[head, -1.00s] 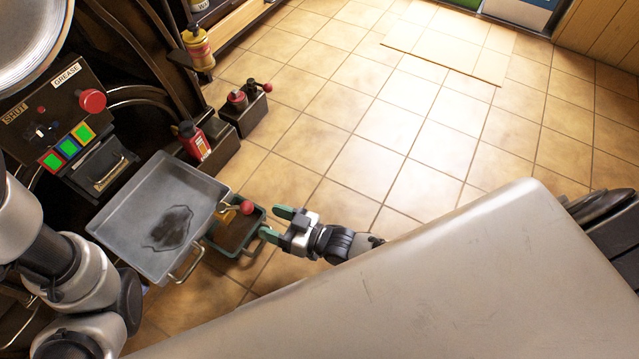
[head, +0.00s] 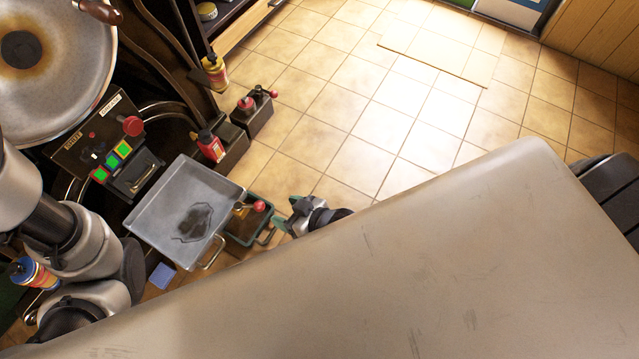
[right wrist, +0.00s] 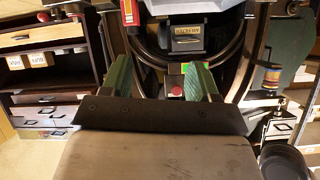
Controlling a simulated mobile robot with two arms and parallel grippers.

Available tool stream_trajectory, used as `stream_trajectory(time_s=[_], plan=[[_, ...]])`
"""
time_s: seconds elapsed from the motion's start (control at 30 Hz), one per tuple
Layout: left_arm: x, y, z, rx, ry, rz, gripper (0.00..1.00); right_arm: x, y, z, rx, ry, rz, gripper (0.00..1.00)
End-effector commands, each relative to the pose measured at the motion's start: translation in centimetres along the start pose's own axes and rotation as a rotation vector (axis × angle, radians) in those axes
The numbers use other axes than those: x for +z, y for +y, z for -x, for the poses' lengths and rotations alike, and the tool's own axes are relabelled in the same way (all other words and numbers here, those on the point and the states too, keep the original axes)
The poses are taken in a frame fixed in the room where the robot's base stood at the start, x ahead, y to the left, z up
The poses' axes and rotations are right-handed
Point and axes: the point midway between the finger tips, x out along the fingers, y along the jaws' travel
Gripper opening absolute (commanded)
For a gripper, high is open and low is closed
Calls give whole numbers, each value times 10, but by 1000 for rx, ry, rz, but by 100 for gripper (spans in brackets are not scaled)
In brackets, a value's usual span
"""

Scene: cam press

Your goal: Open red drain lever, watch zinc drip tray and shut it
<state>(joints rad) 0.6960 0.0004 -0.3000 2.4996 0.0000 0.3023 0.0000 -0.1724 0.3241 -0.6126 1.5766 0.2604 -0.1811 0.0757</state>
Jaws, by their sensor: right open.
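The zinc drip tray (head: 145,222) is a grey square pan with a dark wet-looking patch in it. A brass drain valve with a red ball knob (head: 259,206), the drain lever, sits at its right side.
A button panel (head: 92,135) with a red knob is up-left of the tray. A blue sponge-like block (head: 162,276) lies below the tray. The tiled floor (head: 380,110) is open to the right.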

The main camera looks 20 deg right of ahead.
Motion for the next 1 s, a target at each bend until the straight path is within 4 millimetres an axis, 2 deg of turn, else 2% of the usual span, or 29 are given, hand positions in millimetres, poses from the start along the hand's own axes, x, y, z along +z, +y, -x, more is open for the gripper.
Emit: stream_trajectory(time_s=[0.03,0.3,0.5,0.7,1.0], plan=[[6,-4,-18,0,0,0,43,-14,-2,12,16,-27,-6,60],[22,-13,-62,0,0,0,43,-34,4,52,104,-202,-30,60],[30,-18,-88,0,0,0,43,-43,10,82,162,-319,-53,60],[35,-20,-100,0,0,0,43,-45,14,99,196,-388,-67,60],[35,-20,-100,0,0,0,43,-43,15,103,204,-407,-70,60]])
